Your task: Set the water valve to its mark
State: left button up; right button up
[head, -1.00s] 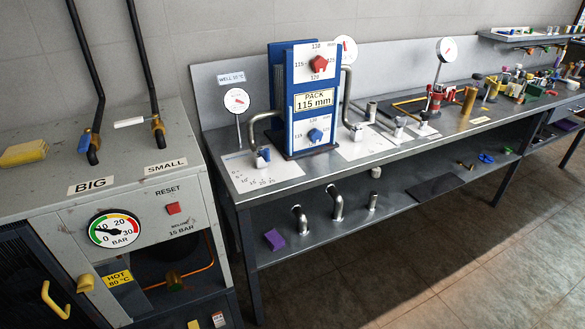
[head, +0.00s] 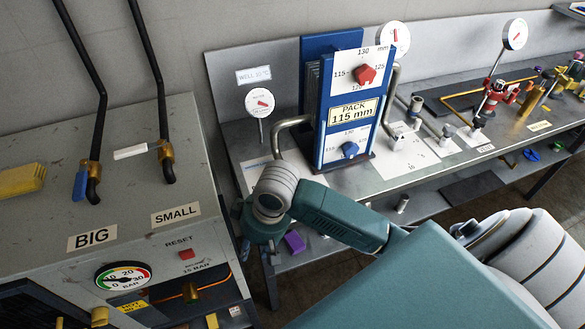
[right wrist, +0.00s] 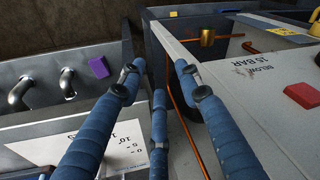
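A white card (head: 248,168) lies on the bench under the small dial. It shows in the right wrist view (right wrist: 92,150) with printed marks, including 10, 5 and 0. The valve seen on this card earlier is hidden behind my right arm in the head view; I take it to be the water valve, but its setting cannot be read. My right gripper (right wrist: 158,75) is open and empty, its blue padded fingers spread above the gap between bench and cabinet. In the head view its wrist covers the bench's left corner. My left gripper is not in view.
The grey cabinet (head: 130,215) stands at left with a red reset button (head: 187,254) and pressure gauge (head: 122,276). The blue pack stand (head: 325,115) rises behind my arm. A purple block (right wrist: 99,67) lies on the lower shelf, near bent pipes (right wrist: 22,92).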

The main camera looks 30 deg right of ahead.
aim_at(293, 171)
jog(key=w+d+r+m+g+h, duration=0.1)
jog(key=w+d+r+m, duration=0.35)
jog(key=d+r, duration=0.45)
jog(key=w+d+r+m+g+h, duration=0.1)
jog(key=w+d+r+m, duration=0.3)
jog(key=d+r, duration=0.45)
jog(key=shift+n, duration=0.65)
jog(key=f, duration=0.3)
jog(key=f+p, duration=0.1)
jog(key=f, duration=0.2)
jog(key=w+f+p, duration=0.1)
jog(key=f, duration=0.2)
jog(key=shift+d+f, duration=0.25)
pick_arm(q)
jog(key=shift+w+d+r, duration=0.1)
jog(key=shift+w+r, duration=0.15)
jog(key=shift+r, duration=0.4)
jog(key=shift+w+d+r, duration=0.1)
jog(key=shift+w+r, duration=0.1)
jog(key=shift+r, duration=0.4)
pick_arm(e)
jog(key=shift+f, duration=0.6)
grip_shut()
